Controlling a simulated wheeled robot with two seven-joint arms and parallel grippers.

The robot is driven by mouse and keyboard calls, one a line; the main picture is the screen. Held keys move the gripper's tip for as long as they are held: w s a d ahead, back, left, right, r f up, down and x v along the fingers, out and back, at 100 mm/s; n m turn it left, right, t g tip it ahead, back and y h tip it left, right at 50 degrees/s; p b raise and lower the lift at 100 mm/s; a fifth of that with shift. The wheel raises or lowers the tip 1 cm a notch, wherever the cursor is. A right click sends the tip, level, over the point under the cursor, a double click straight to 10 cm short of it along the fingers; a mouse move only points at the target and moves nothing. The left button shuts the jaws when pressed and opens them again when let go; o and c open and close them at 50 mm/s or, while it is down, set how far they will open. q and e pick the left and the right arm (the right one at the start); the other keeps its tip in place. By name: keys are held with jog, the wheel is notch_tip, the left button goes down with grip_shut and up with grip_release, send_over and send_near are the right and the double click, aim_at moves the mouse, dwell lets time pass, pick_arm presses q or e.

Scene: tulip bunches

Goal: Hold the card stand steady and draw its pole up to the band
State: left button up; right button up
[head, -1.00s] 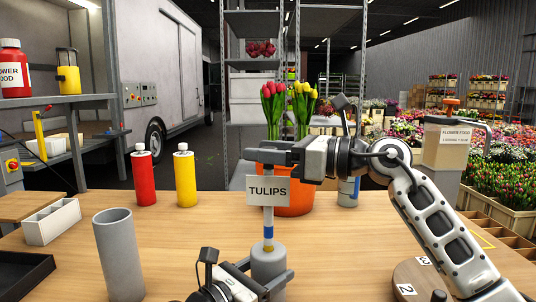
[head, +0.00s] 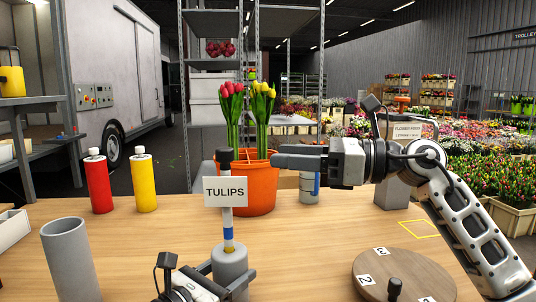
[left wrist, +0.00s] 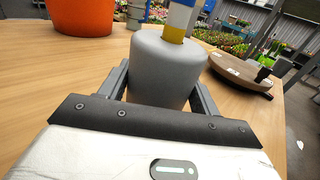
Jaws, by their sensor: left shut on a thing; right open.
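The card stand has a grey round base (head: 230,268) and an upright pole (head: 227,216) with a TULIPS card (head: 225,192) and a dark top knob (head: 225,157). A blue band (head: 228,235) and a yellow band (head: 228,247) show low on the pole, the yellow just above the base. My left gripper (head: 228,284) is shut on the base; the left wrist view shows a finger on each side of the base (left wrist: 166,65). My right gripper (head: 280,156) is open and empty, right of the knob and apart from it.
An orange pot (head: 258,190) with tulips stands behind the stand. A red bottle (head: 99,182), a yellow bottle (head: 144,182) and a grey cylinder (head: 70,258) are at left. A round wooden board (head: 405,272) with numbered tags lies front right. Table between is clear.

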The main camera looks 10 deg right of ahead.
pick_arm(q)
jog(key=shift+f, duration=0.1)
dwell(0.3)
jog(key=o, duration=1.3)
